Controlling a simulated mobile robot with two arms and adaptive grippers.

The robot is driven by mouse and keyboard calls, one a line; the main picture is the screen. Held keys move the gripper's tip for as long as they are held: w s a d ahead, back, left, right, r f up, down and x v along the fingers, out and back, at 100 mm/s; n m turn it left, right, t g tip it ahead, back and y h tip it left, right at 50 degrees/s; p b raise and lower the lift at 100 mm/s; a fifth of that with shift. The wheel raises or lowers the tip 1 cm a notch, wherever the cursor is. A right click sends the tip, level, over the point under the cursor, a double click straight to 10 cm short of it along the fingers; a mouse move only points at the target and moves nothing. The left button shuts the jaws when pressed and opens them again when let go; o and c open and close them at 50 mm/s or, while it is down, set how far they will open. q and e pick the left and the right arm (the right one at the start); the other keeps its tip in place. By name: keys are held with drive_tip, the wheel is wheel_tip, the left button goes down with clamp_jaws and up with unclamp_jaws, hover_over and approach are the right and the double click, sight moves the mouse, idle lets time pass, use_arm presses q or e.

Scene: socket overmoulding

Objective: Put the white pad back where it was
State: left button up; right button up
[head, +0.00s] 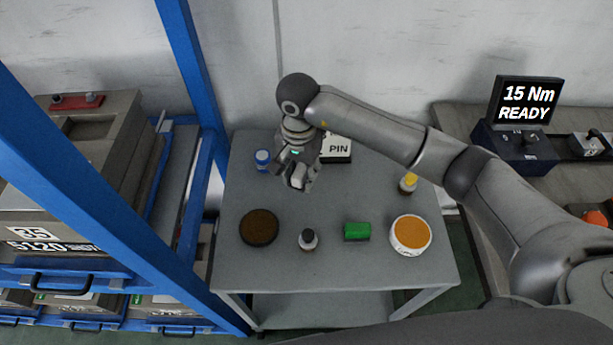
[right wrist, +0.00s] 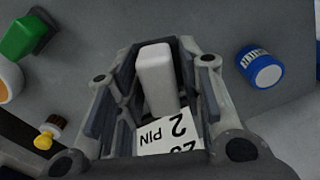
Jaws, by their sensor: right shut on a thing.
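The white pad (right wrist: 155,72) is a small pale block with rounded edges. My right gripper (right wrist: 152,85) is shut on it, with a finger on each side. In the head view my right gripper (head: 299,182) hangs over the back left part of the grey table (head: 300,277), and the pad (head: 299,171) shows between its fingers. I cannot tell for sure how high the pad is above the tabletop. My left gripper is not in view.
A white box marked PIN (head: 338,149) stands just right of the gripper, and a blue-and-white can (head: 262,160) to its left. A brown disc (head: 259,227), small bottle (head: 308,240), green block (head: 357,232) and orange-topped tin (head: 410,236) line the front. A yellow-capped bottle (head: 408,184) stands right.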

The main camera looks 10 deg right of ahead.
drive_tip(key=shift+w+d+f, duration=0.3)
drive_tip(key=shift+d+f, duration=0.05)
drive_tip(key=shift+f, duration=0.15)
drive_tip(key=shift+w+d+f, duration=0.3)
drive_tip(key=shift+d+f, duration=0.05)
drive_tip(key=shift+f, duration=0.15)
drive_tip(key=f, duration=0.1)
drive_tip(key=f+p, duration=0.1)
drive_tip(key=f, duration=0.1)
drive_tip(key=shift+w+d, duration=0.15)
drive_tip(key=shift+d, duration=0.05)
drive_tip(key=shift+f+p, duration=0.3)
drive_tip(key=shift+f, duration=0.1)
drive_tip(key=shift+f, duration=0.1)
drive_tip(key=o, duration=1)
